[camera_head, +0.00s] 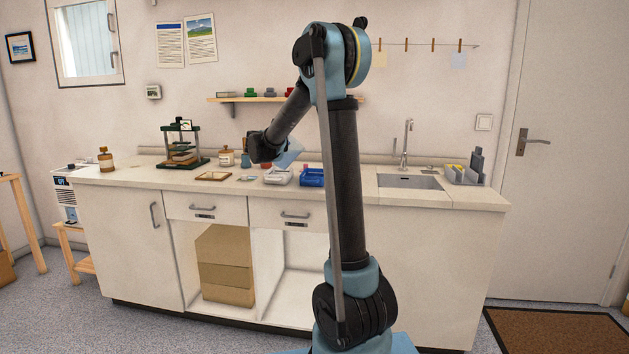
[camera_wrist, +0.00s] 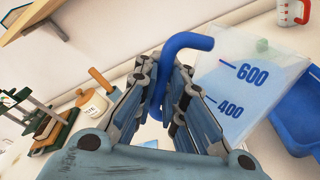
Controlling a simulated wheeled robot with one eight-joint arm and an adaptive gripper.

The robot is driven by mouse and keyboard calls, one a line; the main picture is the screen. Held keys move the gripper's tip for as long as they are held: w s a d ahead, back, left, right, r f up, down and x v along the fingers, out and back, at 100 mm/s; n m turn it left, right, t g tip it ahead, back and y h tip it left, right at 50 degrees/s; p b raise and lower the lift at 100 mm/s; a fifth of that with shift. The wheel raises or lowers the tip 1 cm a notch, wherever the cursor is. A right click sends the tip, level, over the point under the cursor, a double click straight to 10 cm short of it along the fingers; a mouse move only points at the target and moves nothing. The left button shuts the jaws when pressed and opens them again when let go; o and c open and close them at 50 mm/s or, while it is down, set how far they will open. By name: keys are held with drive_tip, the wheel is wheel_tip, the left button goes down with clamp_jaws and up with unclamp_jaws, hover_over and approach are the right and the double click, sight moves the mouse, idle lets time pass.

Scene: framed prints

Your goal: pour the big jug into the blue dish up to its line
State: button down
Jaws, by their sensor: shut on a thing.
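The big jug (camera_wrist: 250,85) is clear, with blue marks reading 600 and 400 and a blue handle (camera_wrist: 188,42). My gripper (camera_wrist: 170,85) is shut on this handle. In the head view the jug (camera_head: 290,154) shows as a pale blue shape beside my gripper (camera_head: 265,149), held above the counter and seemingly tilted. The blue dish (camera_head: 312,178) stands on the counter, below and right of the jug; part of it shows at the wrist view's right edge (camera_wrist: 297,115).
A white tray (camera_head: 278,177) stands just left of the blue dish. A small clear jug with red marks (camera_wrist: 291,12) is behind. A labelled jar (camera_head: 226,157) and a green press (camera_head: 181,144) stand left. A sink (camera_head: 409,182) is right; a shelf (camera_head: 240,99) hangs above.

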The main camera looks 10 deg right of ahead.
drive_tip(key=shift+s+d+r+m+y+p, duration=0.1)
drive_tip(key=shift+d+r+m+y+p, duration=0.25)
drive_tip(key=shift+d+m+p, duration=0.6)
idle(1.1)
